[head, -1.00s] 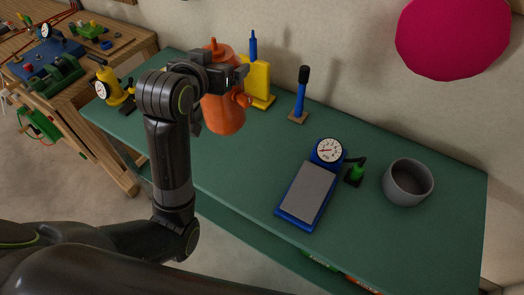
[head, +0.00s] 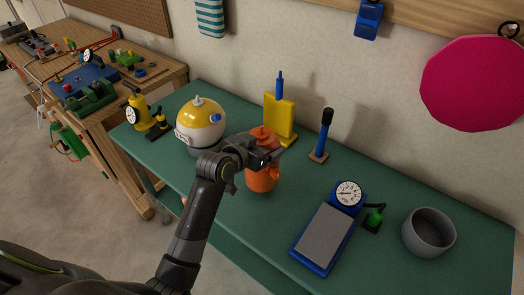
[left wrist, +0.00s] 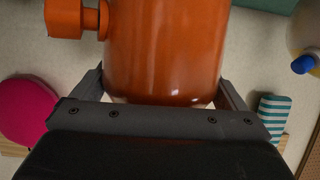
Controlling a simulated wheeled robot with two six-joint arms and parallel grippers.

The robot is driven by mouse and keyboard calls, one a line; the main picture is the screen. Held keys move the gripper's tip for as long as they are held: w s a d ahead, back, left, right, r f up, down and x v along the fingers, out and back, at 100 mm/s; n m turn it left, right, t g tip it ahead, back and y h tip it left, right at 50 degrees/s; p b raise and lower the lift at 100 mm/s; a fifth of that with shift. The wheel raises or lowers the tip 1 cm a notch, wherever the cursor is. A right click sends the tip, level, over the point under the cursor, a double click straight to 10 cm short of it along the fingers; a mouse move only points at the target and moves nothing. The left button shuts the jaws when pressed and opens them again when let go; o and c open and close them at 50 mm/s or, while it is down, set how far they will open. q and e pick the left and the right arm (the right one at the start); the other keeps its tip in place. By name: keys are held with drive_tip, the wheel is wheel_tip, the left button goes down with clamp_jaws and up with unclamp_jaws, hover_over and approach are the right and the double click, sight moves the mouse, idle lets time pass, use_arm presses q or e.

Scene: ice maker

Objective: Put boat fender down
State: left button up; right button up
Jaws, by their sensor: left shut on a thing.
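The orange boat fender (head: 262,179) is upright over the middle left of the green table (head: 398,185). I cannot tell whether its bottom touches the table top. My left gripper (head: 266,157) is shut on the fender near its upper part. In the left wrist view the orange body (left wrist: 165,50) fills the space between the two fingers of the gripper (left wrist: 165,88), with a side knob at the left. My right gripper is not in view.
A yellow-and-white round device (head: 203,120) stands left of the fender. A blue scale (head: 325,238) and grey bowl (head: 428,234) stand further right.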

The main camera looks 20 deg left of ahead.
use_arm(q)
drive_tip(key=shift+f, duration=1.4)
drive_tip(key=o, duration=1.6)
drive_tip(key=shift+f, duration=0.1)
drive_tip(key=shift+s, duration=0.1)
drive_tip(key=b+v, duration=0.1)
drive_tip(key=v, duration=1.1)
drive_tip(key=shift+r, duration=0.2)
